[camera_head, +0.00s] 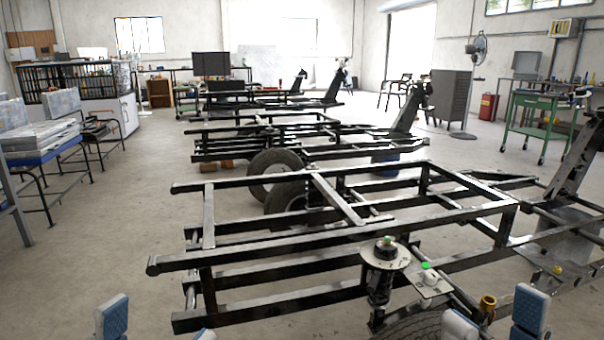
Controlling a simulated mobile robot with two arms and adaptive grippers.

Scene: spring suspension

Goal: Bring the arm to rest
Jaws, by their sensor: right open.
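My right gripper (495,320) is at the bottom right edge, its two blue-and-white fingers apart. A brass-coloured cylinder (487,306) shows between these fingers in the picture; I see no grip on it. Most of both grippers is cut off by the frame. A dark spring suspension unit (379,286) stands upright at the near black frame (330,231), under a round plate (385,256) with a small green-topped part on it.
A small metal plate (430,284) with a green-topped part lies right of the spring. A tyre (415,329) shows at the bottom edge. More chassis frames (290,140) stand behind. A green trolley (525,125) is at right.

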